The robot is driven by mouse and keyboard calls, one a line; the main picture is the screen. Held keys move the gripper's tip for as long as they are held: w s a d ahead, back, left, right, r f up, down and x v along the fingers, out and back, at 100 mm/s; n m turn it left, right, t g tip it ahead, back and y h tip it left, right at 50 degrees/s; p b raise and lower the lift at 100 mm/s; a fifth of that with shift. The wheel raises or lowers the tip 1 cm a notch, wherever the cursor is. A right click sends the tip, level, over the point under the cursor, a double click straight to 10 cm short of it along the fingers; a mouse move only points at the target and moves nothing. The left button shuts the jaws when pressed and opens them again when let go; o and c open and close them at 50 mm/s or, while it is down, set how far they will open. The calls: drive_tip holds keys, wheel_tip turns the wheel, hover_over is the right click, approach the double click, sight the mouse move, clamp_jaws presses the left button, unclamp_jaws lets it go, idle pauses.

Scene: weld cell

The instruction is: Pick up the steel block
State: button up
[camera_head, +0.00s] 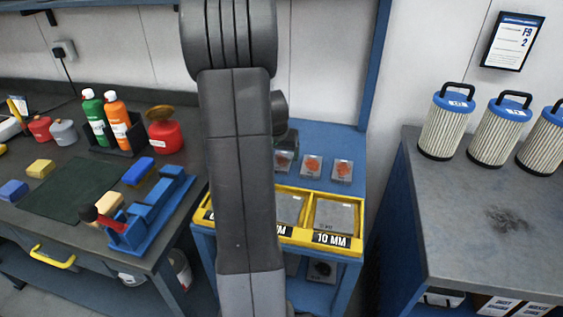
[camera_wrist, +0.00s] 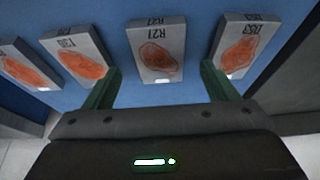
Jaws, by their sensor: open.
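Several grey steel blocks with orange patches lie in a row on a blue surface. In the wrist view, the block marked R21 (camera_wrist: 155,50) lies ahead between my fingers. One block (camera_wrist: 77,57) is to its left and another (camera_wrist: 240,45) to its right; a further one (camera_wrist: 27,65) is at the far left. My gripper (camera_wrist: 161,68) is open, with its green fingers apart and nothing held. I cannot tell its height above the blocks. In the head view, blocks show at the right of my arm (camera_head: 312,166) (camera_head: 342,170); my arm hides part of the row.
A yellow-framed tray (camera_head: 330,248) with a "10 MM" label is at the front of the blue stand. A left bench (camera_head: 150,235) holds bottles, a blue fixture and small coloured blocks. A right bench (camera_head: 450,215) carries several filter canisters (camera_head: 447,125).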

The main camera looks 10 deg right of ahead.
sight(281, 160)
drive_tip(key=shift+x, duration=1.55)
drive_tip(key=shift+s, duration=0.1)
drive_tip(key=c, duration=1.6)
drive_tip(key=shift+r, duration=0.2)
drive_tip(key=shift+c, duration=0.2)
